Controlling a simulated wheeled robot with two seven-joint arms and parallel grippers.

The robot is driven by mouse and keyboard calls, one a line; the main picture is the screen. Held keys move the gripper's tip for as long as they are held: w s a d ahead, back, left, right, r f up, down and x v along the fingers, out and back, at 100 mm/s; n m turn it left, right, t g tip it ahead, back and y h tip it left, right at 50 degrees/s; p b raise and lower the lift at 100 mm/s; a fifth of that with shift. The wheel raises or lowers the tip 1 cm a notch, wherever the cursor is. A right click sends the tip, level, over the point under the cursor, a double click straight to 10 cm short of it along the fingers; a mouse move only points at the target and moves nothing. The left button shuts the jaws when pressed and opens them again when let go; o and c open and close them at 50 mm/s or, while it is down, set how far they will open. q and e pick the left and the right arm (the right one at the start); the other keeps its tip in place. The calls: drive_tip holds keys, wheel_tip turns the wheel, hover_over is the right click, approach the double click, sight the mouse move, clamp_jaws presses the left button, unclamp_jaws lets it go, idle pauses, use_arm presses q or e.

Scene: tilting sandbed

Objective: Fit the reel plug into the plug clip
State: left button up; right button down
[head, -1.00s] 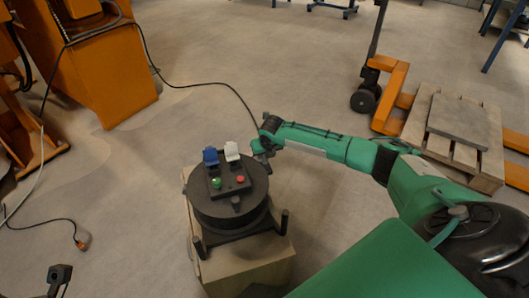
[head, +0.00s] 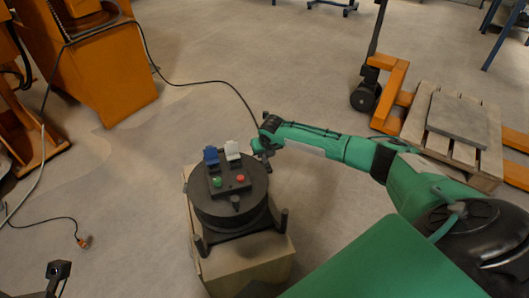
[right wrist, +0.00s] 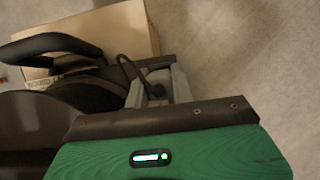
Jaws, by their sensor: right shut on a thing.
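The black cable reel (head: 228,212) stands upright on a box, with a blue and a white socket cover and a green and a red button on top. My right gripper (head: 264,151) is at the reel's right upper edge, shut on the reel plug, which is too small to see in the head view. In the right wrist view the fingers (right wrist: 160,88) close around it and a thin black cable (right wrist: 130,70) bends into the grip. The reel's dark body (right wrist: 75,92) is to the left. I cannot make out the plug clip. My left gripper is not in view.
The box (head: 250,265) under the reel stands on open floor. An orange machine (head: 100,70) is at upper left, with a black cable running from it across the floor. An orange-tipped cable end (head: 84,243) lies at left. A pallet (head: 465,150) is at right.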

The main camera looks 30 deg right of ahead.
drive_tip(key=shift+f, duration=0.3)
drive_tip(key=shift+f, duration=0.3)
drive_tip(key=shift+f, duration=0.1)
idle(0.6)
drive_tip(key=shift+r+p, duration=0.5)
drive_tip(key=shift+p, duration=0.05)
drive_tip(key=shift+r+p, duration=1.95)
drive_tip(key=shift+r, duration=0.05)
drive_tip(key=shift+f, duration=0.1)
